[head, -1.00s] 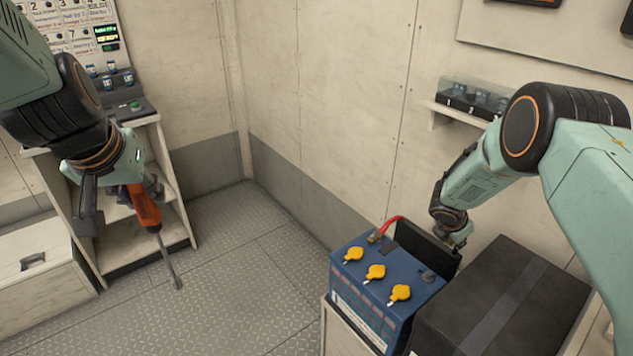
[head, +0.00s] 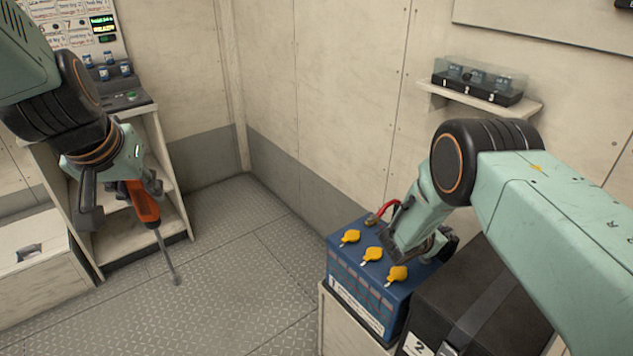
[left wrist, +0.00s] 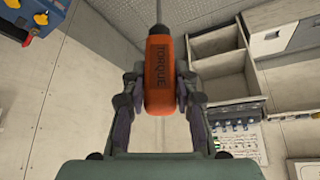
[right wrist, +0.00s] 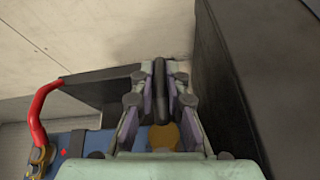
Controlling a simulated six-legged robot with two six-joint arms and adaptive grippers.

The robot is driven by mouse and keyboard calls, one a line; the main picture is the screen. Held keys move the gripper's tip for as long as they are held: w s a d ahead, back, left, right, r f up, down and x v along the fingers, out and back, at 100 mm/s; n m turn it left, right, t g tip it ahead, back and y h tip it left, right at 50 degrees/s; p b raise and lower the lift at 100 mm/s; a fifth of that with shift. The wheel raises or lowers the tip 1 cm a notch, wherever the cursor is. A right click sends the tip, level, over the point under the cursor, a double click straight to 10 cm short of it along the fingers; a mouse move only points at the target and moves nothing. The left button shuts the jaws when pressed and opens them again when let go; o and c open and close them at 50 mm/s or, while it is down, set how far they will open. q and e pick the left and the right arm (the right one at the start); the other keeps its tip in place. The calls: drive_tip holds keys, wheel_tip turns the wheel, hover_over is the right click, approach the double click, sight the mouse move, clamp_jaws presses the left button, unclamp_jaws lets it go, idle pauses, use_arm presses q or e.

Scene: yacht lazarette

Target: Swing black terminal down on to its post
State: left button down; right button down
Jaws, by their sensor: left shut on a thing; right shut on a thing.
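My left gripper (head: 125,198) is shut on the orange handle of a torque screwdriver (head: 146,205), its shaft pointing down over clear floor. The handle also shows in the left wrist view (left wrist: 158,75). My right gripper (head: 437,247) is over the back right of the blue battery (head: 350,285). In the right wrist view it (right wrist: 168,95) is shut on a slim black piece, seemingly the black terminal or its lead (right wrist: 181,78). Its lower end and the black post are hidden. A red cable (right wrist: 42,105) runs to a brass terminal (right wrist: 40,158) on the battery's other end.
Several yellow caps (head: 372,254) stand on the battery top. A black box (head: 470,290) marked 2 stands close at its right. A wall shelf (head: 520,108) holds a clear-covered black case (head: 478,85). A cabinet (head: 150,165) stands at left; the floor between is free.

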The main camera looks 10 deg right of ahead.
use_arm(q)
drive_tip(key=shift+f+b, duration=1.2)
drive_tip(key=shift+f, duration=0.3)
use_arm(e)
drive_tip(key=shift+s+a+f+t+h, duration=0.15)
drive_tip(key=shift+a+f+t+h, duration=0.3)
drive_tip(key=shift+h, duration=0.45)
use_arm(q)
drive_tip(key=shift+f+b, duration=0.3)
use_arm(e)
drive_tip(key=shift+f+t+h, duration=0.2)
drive_tip(key=shift+t+h, duration=0.05)
drive_tip(key=shift+h, duration=0.05)
use_arm(q)
drive_tip(key=shift+w+f, duration=0.1)
use_arm(e)
drive_tip(key=c, duration=1.4)
unclamp_jaws()
drive_tip(key=shift+f, duration=0.1)
drive_tip(key=shift+o, duration=0.2)
drive_tip(key=shift+s, duration=0.1)
drive_tip(key=v, duration=1.2)
